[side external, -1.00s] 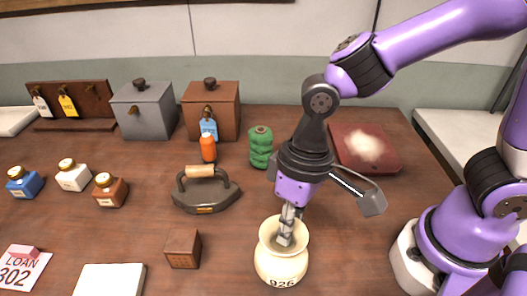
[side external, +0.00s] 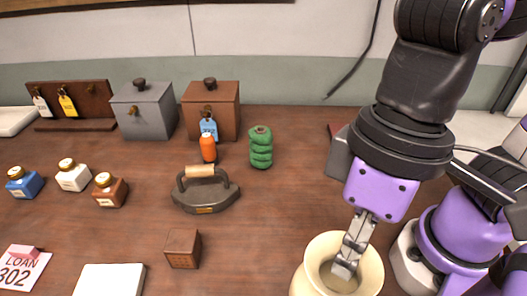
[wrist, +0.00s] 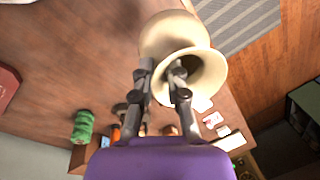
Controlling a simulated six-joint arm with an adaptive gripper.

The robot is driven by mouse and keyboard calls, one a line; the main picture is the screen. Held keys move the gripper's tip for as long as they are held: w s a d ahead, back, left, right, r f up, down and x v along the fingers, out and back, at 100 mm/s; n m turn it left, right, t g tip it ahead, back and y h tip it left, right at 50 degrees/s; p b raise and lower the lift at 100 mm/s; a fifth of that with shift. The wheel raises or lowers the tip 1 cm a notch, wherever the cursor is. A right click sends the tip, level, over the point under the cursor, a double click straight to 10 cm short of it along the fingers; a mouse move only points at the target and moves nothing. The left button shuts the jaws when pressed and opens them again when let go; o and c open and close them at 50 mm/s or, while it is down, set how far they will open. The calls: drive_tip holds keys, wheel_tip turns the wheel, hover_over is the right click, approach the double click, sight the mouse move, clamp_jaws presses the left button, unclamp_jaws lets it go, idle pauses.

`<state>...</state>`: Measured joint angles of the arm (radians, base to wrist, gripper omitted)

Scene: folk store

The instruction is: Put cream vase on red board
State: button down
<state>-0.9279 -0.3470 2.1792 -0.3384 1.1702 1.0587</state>
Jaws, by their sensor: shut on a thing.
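The cream vase (side external: 371,276) is at the bottom of the side view, its base cut off by the picture edge. My gripper (side external: 345,266) is shut on the vase's wall at the rim, with a finger inside the mouth. In the wrist view, the vase (wrist: 163,35) hangs at the fingertips (wrist: 162,75), one finger in its flared mouth. The red board (side external: 335,128) is almost wholly hidden behind my arm in the side view. A dark red corner of it (wrist: 7,85) shows at the wrist view's left edge.
A green spool stack (side external: 261,148), an orange bottle (side external: 208,148), an old iron (side external: 205,192) and a brown cube (side external: 183,249) stand to the left. Grey (side external: 143,112) and brown (side external: 212,108) boxes stand behind. Tabletop between the spool stack and my arm is clear.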

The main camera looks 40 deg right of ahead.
drive_tip(key=shift+s+a+r, duration=0.1)
drive_tip(key=shift+s+r, duration=0.05)
drive_tip(key=shift+r, duration=0.1)
drive_tip(key=w+d+r+m+t+h, duration=0.1)
drive_tip(key=w+d+r+m+t, duration=0.1)
drive_tip(key=w+d+m, duration=1.35)
drive_tip(key=d+m, duration=0.2)
drive_tip(key=d, duration=1.1)
drive_tip(key=s+d+f, duration=0.1)
drive_tip(key=d+f, duration=0.9)
drive_tip(key=d, duration=0.1)
drive_tip(key=shift+s+d+f+h, duration=0.25)
drive_tip(key=shift+d+f+h, duration=0.05)
drive_tip(key=shift+f, duration=0.1)
drive_tip(key=shift+f, duration=0.1)
